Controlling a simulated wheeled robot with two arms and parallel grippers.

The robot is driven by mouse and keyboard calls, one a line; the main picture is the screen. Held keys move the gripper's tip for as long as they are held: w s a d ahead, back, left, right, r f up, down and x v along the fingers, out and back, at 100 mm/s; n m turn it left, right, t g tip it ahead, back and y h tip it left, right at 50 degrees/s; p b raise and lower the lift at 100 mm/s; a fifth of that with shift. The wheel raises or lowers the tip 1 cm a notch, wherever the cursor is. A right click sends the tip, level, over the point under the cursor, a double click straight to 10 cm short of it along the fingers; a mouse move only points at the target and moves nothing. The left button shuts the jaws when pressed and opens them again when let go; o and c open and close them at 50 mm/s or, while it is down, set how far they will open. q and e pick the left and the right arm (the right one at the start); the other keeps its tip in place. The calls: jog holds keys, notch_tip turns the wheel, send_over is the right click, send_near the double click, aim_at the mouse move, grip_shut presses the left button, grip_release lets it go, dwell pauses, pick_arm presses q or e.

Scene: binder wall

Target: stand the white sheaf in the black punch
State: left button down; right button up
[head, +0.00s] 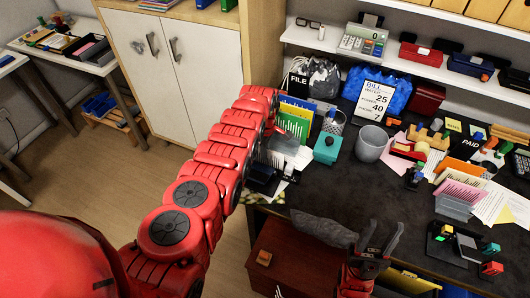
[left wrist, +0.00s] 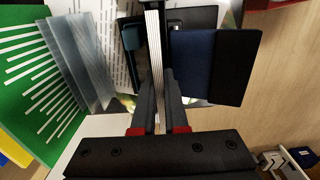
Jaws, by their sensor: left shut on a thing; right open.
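The white sheaf (left wrist: 154,48) is a thin upright strip in the left wrist view. My left gripper (left wrist: 158,78) is shut on it, one finger on each side. A black punch with a dark blue face (left wrist: 205,65) lies close beside the sheaf in that view; the far end of the sheaf meets dark parts, and I cannot tell whether it sits in the punch. In the head view the black punch (head: 262,178) shows at the desk's left edge, and my arm hides most of the left gripper there. My right gripper (head: 375,242) is open and empty at the desk's front edge.
A green file holder (head: 295,118) with dividers stands beside the left gripper. A teal box (head: 327,148) and a grey cup (head: 371,143) stand to its right. Papers and stamps crowd the desk's right side. The desk's front middle (head: 340,190) is clear.

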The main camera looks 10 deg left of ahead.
pick_arm(q)
jog(key=shift+f+b, duration=0.35)
jog(key=shift+f, duration=0.1)
jog(key=c, duration=0.9)
grip_release()
jog(key=shift+o, duration=0.2)
jog(key=shift+r, duration=0.15)
notch_tip(320, 180, up, 7)
jog(key=p, duration=0.5)
jog(key=shift+w+p, duration=0.1)
jog(key=shift+p, duration=0.3)
notch_tip(320, 180, up, 10)
jog(key=b, duration=0.3)
jog(key=shift+r, duration=0.1)
